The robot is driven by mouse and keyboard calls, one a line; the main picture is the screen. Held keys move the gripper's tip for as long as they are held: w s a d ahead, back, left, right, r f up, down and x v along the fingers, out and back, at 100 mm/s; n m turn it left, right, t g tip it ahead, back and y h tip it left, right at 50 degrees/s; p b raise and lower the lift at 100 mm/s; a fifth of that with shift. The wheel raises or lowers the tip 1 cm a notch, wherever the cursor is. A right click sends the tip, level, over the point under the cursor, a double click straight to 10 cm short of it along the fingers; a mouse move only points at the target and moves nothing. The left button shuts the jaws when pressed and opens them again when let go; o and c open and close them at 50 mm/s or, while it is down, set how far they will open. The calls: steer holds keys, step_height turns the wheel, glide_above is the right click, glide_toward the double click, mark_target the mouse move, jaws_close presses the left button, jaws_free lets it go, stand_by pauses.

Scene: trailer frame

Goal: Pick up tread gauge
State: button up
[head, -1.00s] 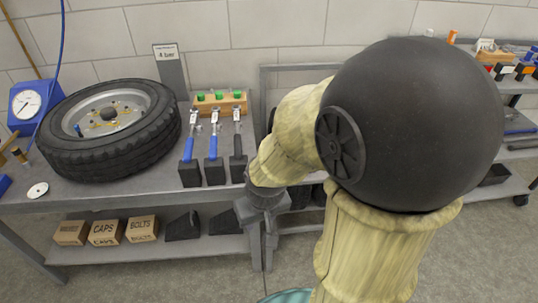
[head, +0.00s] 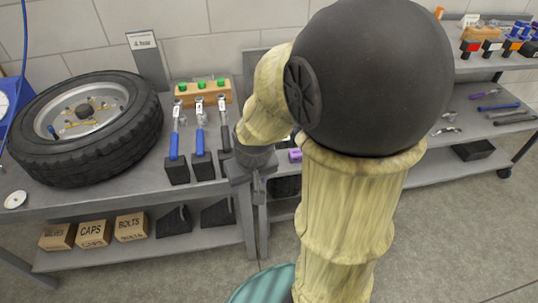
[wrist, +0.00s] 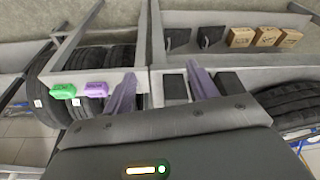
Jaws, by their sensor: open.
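No item is plainly readable as the tread gauge. Small candidates are a green piece (wrist: 62,90) and a purple piece (wrist: 97,89) side by side on a rail in the wrist view; a purple piece (head: 295,155) also shows right of my gripper in the head view. My gripper (wrist: 161,92) is open and empty, its two purple fingers spread. In the head view my gripper (head: 258,187) points down at the grey workbench's right end (head: 100,207), right of several handled tools (head: 200,140) in black holders. My arm hides part of the area behind it.
A tyre on its rim (head: 85,125) lies on the bench at left, with a white disc (head: 15,200) in front. Labelled boxes (head: 94,233) sit on the lower shelf. A second rack (head: 470,125) with tools stands at right. Floor in front is clear.

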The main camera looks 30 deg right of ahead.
steer(key=w+d+r+m+t+h+p, duration=0.1)
steer(key=w+d+r+m, duration=0.1)
steer(key=w+d+r, duration=0.3)
steer(key=w+d, duration=0.4)
steer(key=d, duration=0.1)
steer(key=shift+w+d+r+m, duration=0.15)
steer(key=shift+w+d+m, duration=0.15)
steer(key=shift+d, duration=0.1)
steer(key=b+x, duration=0.2)
steer(key=x, duration=1)
steer(key=shift+w+d, duration=0.1)
steer(key=shift+w, duration=0.05)
steer(key=x, duration=0.1)
steer(key=b+x, duration=0.1)
steer(key=x, duration=0.3)
steer(key=shift+w+d, duration=0.25)
steer(key=shift+d, duration=0.1)
steer(key=shift+c, duration=0.5)
